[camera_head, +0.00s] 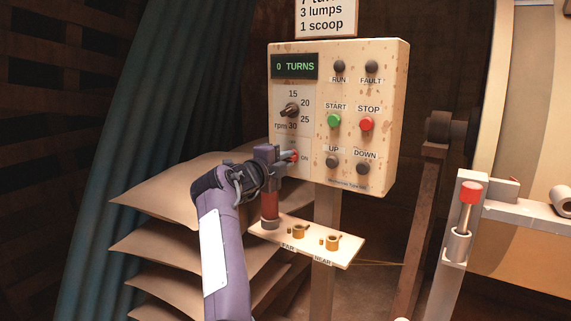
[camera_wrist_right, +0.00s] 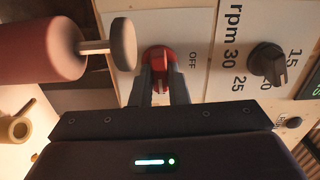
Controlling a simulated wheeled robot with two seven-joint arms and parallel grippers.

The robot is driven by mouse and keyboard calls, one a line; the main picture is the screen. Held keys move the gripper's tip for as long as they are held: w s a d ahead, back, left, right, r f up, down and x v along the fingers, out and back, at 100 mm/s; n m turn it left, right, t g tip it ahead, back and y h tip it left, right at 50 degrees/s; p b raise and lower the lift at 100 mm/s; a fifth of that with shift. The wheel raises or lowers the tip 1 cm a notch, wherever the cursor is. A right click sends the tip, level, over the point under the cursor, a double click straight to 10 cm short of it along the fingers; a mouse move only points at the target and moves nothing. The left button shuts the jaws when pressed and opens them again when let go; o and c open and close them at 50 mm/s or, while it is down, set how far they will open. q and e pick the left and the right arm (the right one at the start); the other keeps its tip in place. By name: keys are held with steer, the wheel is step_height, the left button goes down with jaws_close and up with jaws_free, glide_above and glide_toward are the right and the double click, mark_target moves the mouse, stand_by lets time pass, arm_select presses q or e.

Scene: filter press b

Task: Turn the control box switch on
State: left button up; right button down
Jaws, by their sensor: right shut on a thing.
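The control box (camera_head: 387,60) is a speckled cream panel on a post in the head view, with its display reading 0 TURNS. Its red switch (camera_head: 294,156) is at the lower left, with an ON label to its right. The switch also shows in the right wrist view (camera_wrist_right: 158,58), with an OFF label beside it. My right gripper (camera_wrist_right: 160,88) is shut on the switch's red handle, one finger on each side. The same gripper is at the panel in the head view (camera_head: 284,157). I cannot tell which label the handle points to. My left gripper is out of view.
An rpm knob (camera_head: 290,110) sits above the switch. Green START (camera_head: 334,121) and red STOP (camera_head: 367,124) buttons are to the right. A red cylinder (camera_head: 269,205) stands on a small shelf (camera_head: 345,261) just below my gripper. Stacked sacks (camera_head: 160,243) are at the left.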

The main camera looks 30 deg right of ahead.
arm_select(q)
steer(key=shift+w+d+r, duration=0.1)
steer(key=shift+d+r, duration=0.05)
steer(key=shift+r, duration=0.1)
arm_select(e)
steer(key=shift+f+m, duration=0.15)
steer(key=shift+m, duration=0.15)
steer(key=c, duration=1.4)
jaws_free()
